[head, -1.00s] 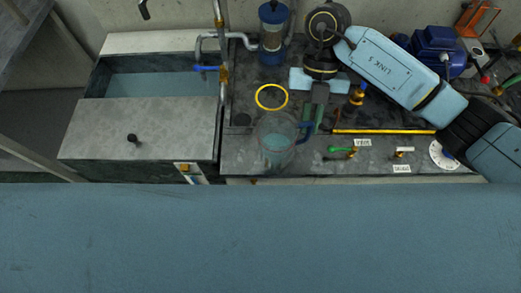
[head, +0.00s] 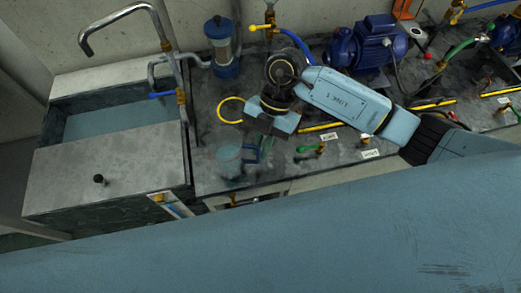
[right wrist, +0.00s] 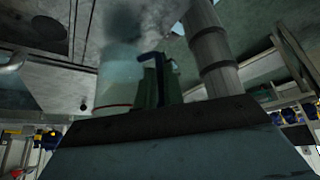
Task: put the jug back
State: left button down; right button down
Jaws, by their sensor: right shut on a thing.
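The jug (head: 229,160) is clear, with a blue handle and bluish contents that look like water. In the head view it is near the front edge of the dark counter, in front of the yellow ring (head: 231,110). My right gripper (head: 258,150) comes from the right and is shut on the jug's handle. In the right wrist view the jug (right wrist: 118,78) is beside the green fingers (right wrist: 158,85), with the blue handle between them. I cannot tell whether the jug touches the counter. My left gripper is not in view.
A water basin (head: 125,122) with a grey cover (head: 110,168) and a tall tap (head: 165,40) stands left. A blue-ended filter cylinder (head: 222,48) stands behind the ring. Small valves (head: 318,149) and a blue pump (head: 372,42) are to the right. The ring's inside looks empty.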

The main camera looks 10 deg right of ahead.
notch_tip(320, 180, down, 3)
jog(key=shift+f, duration=0.1)
jog(key=c, duration=1.5)
grip_release()
jog(key=v, duration=1.2)
